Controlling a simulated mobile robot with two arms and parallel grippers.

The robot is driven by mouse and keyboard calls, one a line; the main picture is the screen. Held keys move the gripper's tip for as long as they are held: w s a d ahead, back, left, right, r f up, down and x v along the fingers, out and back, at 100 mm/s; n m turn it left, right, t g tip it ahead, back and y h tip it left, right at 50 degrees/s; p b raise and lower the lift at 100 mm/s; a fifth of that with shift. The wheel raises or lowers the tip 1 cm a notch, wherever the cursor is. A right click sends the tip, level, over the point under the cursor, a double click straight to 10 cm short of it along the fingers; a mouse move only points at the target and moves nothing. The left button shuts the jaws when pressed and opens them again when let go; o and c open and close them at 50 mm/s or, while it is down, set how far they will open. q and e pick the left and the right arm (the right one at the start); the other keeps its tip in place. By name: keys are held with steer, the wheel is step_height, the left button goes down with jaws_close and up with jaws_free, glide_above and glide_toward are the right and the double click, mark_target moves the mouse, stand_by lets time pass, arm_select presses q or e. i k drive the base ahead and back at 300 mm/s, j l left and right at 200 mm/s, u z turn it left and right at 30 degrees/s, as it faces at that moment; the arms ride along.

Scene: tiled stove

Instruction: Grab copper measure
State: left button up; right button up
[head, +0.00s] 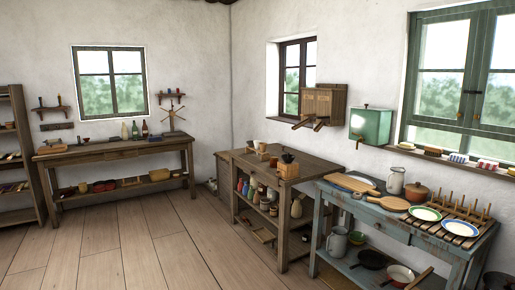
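I cannot make out a copper measure for certain at this distance. A reddish-brown pot (417,194) stands on the worn blue table at the right, beside a grey metal jug (396,181). Small vessels (260,147) and a wooden box (289,168) with dark items in it stand on the middle wooden table; they are too small to tell apart well. Neither of my grippers is in view.
The blue table (375,213) also bears boards, a plate rack and two plates (425,213). The middle table (238,158) has crowded shelves below. A long bench (85,153) stands at the back left. The plank floor (130,245) is clear at the left and centre.

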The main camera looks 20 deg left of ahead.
mark_target(274, 159)
steer(key=u, duration=0.25)
steer(key=i, duration=1.9)
steer(key=i+z, duration=0.1)
steer(key=i, duration=0.5)
steer(key=i+j, duration=0.1)
steer(key=i, duration=0.55)
steer(key=i+j+z, duration=0.15)
steer(key=i, duration=0.45)
steer(key=i+j, duration=0.1)
steer(key=i, duration=0.5)
steer(key=i+l+z, duration=0.05)
